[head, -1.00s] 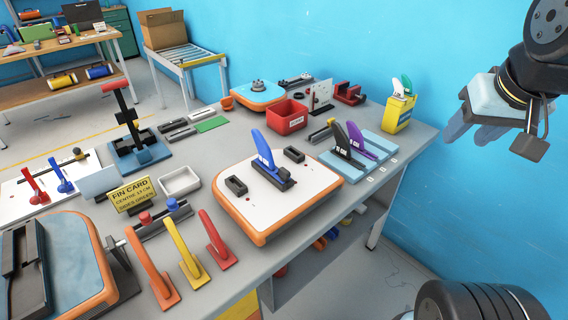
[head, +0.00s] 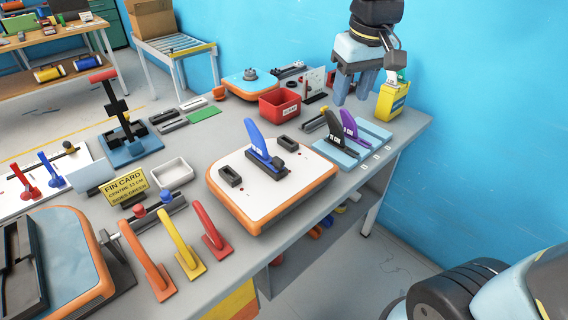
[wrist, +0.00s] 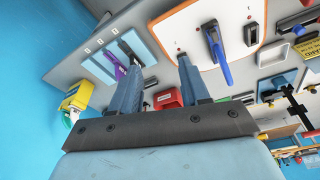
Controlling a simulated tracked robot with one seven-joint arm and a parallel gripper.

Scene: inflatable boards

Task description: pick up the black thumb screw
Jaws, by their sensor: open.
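My gripper (head: 354,98) is open and empty, with its blue fingers pointing down over the back right of the table, beside the yellow box (head: 392,101). It also shows in the wrist view (wrist: 159,64), with nothing between the fingers. I cannot single out the black thumb screw for sure. A dark knob-like part (head: 250,74) sits on the blue board (head: 238,86) at the back, and small dark parts (head: 291,70) lie right of it; they are too small to identify. My gripper hides part of the table's back right.
A red bin (head: 281,106) and a white card (head: 315,82) stand left of my gripper. Black and purple fins (head: 349,124) stand upright on light blue pads in front. A white board (head: 215,178) with a blue fin is mid-table. A blue wall (head: 480,90) is close on the right.

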